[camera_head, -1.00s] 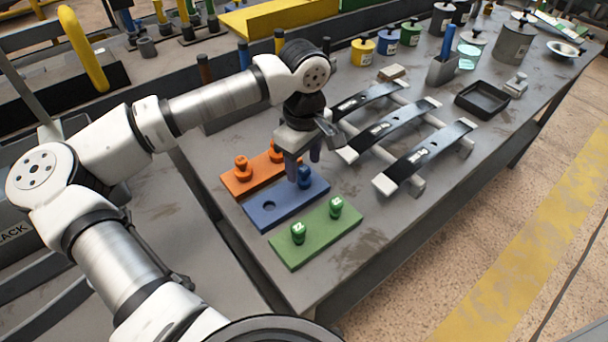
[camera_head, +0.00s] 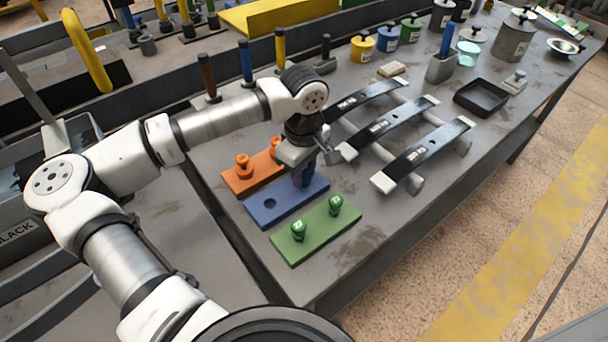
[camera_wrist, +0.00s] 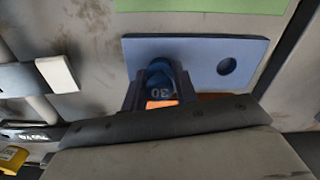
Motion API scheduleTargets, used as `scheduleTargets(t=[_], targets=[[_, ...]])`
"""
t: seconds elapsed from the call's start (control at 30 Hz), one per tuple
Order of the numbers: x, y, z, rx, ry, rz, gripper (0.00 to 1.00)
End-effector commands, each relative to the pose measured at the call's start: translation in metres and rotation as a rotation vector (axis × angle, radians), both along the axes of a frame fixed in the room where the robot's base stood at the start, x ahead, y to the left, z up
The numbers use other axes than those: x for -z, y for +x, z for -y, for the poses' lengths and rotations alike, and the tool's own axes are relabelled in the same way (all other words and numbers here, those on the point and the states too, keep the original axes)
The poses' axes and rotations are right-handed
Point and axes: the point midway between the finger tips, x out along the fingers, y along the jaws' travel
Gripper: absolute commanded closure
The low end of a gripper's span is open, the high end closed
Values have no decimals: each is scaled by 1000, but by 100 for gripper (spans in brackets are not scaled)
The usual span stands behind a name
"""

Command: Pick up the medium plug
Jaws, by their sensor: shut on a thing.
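A blue plug marked 30 (camera_wrist: 161,82) shows between the two fingers of my gripper (camera_wrist: 160,98) in the wrist view. My gripper is shut on it. In the head view my gripper (camera_head: 304,176) is over the right end of the blue plate (camera_head: 290,207), and the fingers hide most of the plug there. The blue plate also shows in the wrist view (camera_wrist: 205,58). Its other hole (camera_head: 269,203) is empty. I cannot tell whether the plug is still seated in the plate or just above it.
An orange plate (camera_head: 238,183) with two orange plugs lies behind. A green plate (camera_head: 318,233) with two green plugs lies in front. Dark leaf springs (camera_head: 415,156) on pale bars stand close to the right. The table's front right is clear.

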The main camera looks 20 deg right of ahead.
Motion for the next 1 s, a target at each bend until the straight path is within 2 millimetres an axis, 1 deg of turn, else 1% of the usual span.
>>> scheduleTargets(t=[0.17, 0.27, 0.37, 0.47, 0.57, 0.8, 0.9, 1.0], targets=[[-1, 0, 0, 0, 0, 1, 88], [-5, 1, 0, -1, 0, 3, 88], [-14, 1, 0, -1, 1, 3, 88], [-29, 1, 0, 0, 0, 5, 88], [-51, 1, 0, -1, 0, 6, 88], [-118, 0, 1, 0, 1, 4, 88], [-143, 0, 0, 0, 0, 5, 88], [-164, 1, 0, -1, 0, 3, 88]])
